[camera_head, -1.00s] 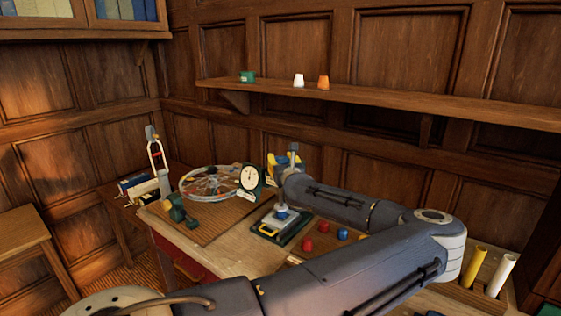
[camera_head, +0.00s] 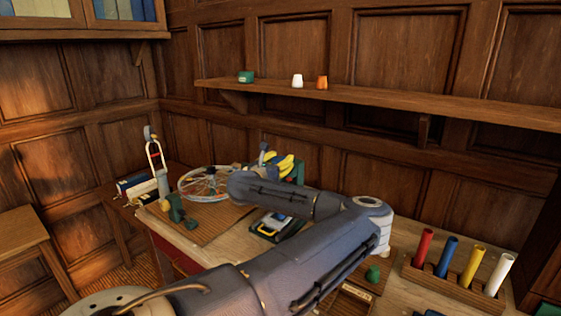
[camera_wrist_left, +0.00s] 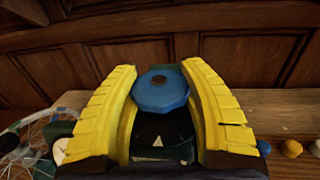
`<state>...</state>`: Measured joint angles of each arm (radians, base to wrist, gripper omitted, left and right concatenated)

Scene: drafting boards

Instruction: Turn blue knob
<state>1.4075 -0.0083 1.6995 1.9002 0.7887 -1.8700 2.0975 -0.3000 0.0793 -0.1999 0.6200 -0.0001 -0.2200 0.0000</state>
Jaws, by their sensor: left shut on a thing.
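The blue knob (camera_wrist_left: 162,91) is a round, faceted disc with a brown centre, in the middle of the left wrist view. My left gripper (camera_wrist_left: 163,100) has thick yellow fingers, one on each side of the knob, and is shut on it. Below the knob is a dark panel with a white triangle mark (camera_wrist_left: 158,141). In the head view my left gripper (camera_head: 279,162) is at the back of the table by a green housing (camera_head: 298,171), and my arm's wrist partly covers this spot. My right gripper is not in view.
A spoked wheel (camera_head: 203,181) stands left of my wrist. A green object (camera_head: 176,209) is on the board nearer the front. A rack with red, blue, yellow and white tubes (camera_head: 450,284) stands at right. A wall shelf (camera_head: 400,100) runs above the table.

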